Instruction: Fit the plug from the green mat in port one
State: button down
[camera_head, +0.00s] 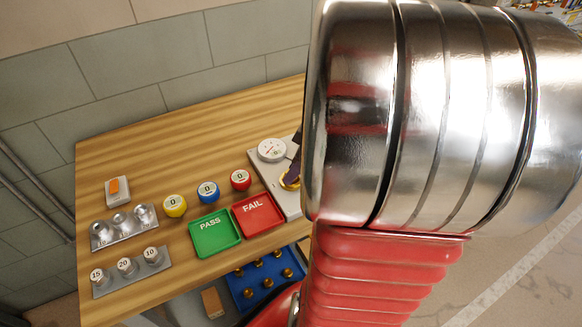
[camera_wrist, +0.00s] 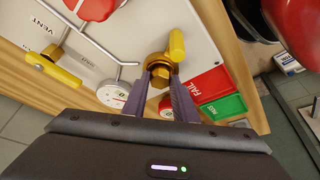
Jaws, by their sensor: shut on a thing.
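My gripper (camera_wrist: 161,76) is shut on a brass hex-shaped piece (camera_wrist: 160,67), which I take to be the plug, at the white panel in the wrist view. A yellow handle (camera_wrist: 177,45) stands right beside the piece. I cannot tell whether the piece is seated in a port, and no port-one label is readable. In the head view my arm hides most of the panel; a round brass part (camera_head: 290,181) shows at my dark finger. I cannot make out a green mat; a green tray marked PASS (camera_head: 214,235) is in view.
The white panel (camera_wrist: 85,58) carries a gauge (camera_wrist: 113,94), pipes, a yellow VENT lever (camera_wrist: 52,69) and a red knob (camera_wrist: 92,8). A blue tray (camera_head: 240,282) holds several brass pieces.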

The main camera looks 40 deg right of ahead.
jog(key=shift+f, duration=0.15)
dwell(0.7)
jog(key=c, duration=1.5)
grip_release()
jog(key=shift+o, duration=0.7)
jog(key=shift+r, duration=4.05)
jog(key=s+a+r+m+h, duration=0.1)
jog(key=a+r+m, duration=0.1)
jog(key=a, duration=1)
jog(key=s+a+r+m+t, duration=0.1)
jog(key=s+a+r+m, duration=0.1)
jog(key=a, duration=0.9)
jog(key=shift+s+a+m+t+h, duration=0.15)
jog(key=shift+a+m+t+h, duration=0.15)
jog(key=shift+a+m+h, duration=0.15)
